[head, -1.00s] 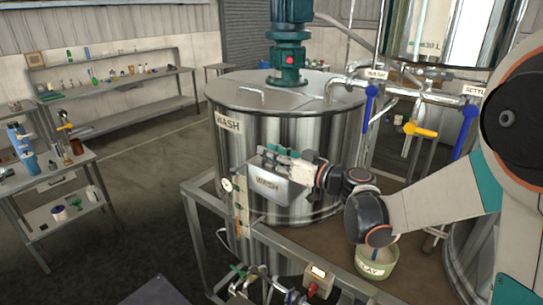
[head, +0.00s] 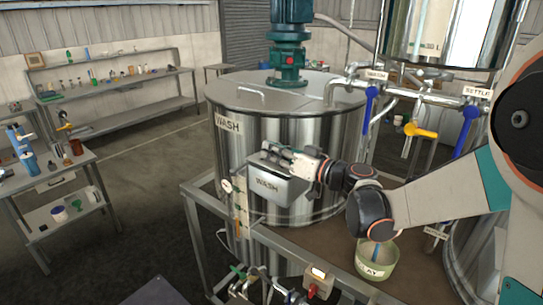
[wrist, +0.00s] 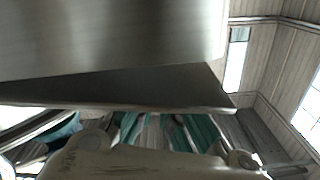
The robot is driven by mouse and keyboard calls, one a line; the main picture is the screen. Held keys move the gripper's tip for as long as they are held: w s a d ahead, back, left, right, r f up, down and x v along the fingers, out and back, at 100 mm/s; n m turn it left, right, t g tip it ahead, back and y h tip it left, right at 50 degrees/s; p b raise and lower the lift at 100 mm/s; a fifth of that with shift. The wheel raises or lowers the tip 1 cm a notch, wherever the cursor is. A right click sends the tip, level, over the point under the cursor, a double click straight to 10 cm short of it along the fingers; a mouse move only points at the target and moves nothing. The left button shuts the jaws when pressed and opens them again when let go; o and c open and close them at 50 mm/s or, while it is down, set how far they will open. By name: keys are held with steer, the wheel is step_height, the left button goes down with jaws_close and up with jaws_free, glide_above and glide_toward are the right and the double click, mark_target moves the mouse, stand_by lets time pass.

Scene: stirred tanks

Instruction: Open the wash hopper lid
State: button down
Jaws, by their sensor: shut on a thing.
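The wash hopper (head: 268,187) is a metal box labelled WASH on the front of the large steel WASH tank (head: 225,160). Its lid (head: 262,163) shows as a grey plate at the top of the box, tilted and partly covered by my gripper. My gripper (head: 272,150) reaches in from the right and is shut at the lid; the grasped part is hidden between the fingers. In the wrist view a broad metal plate (wrist: 110,40) fills the upper left, with a darker edge below it, close above my gripper (wrist: 150,140).
A green bowl labelled CLAY (head: 377,262) stands on the brown deck to the right. Blue-handled valves (head: 371,103) and a yellow handle (head: 421,131) hang from pipes at the right. Metal frame rails and a red-buttoned box (head: 318,283) lie below the hopper.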

steer(key=shift+w+d+r+m, duration=0.15)
steer(key=shift+r+m, duration=0.2)
steer(key=shift+m, duration=0.05)
steer(key=shift+w+d+r+m, duration=0.1)
steer(key=shift+w+r+m, duration=0.05)
steer(key=shift+r+m, duration=0.25)
steer(key=w+d+r+m, duration=0.1)
steer(key=m, duration=0.1)
steer(key=w+d+r+m, duration=0.1)
steer(key=m, duration=0.1)
steer(key=shift+w+r+m, duration=0.25)
steer(key=shift+r+m, duration=0.05)
steer(key=shift+r, duration=0.1)
steer(key=w+d+m, duration=0.1)
steer(key=w+r+m, duration=0.1)
steer(key=m, duration=0.1)
steer(key=shift+w+d+r+b, duration=0.1)
steer(key=shift+w+d+b, duration=0.15)
steer(key=shift+d+b, duration=0.15)
steer(key=shift+w+d+r+m+b, duration=0.1)
steer(key=shift+w+d+m+b, duration=0.15)
steer(key=shift+w+d+m, duration=0.5)
steer(key=shift+w+d+r+m+b, duration=0.1)
steer(key=shift+w+d+m+b, duration=0.15)
steer(key=shift+w+d+m, duration=0.5)
steer(key=shift+w+a+m, duration=0.15)
steer(key=shift+w+m, duration=0.05)
steer(key=shift+m, duration=0.1)
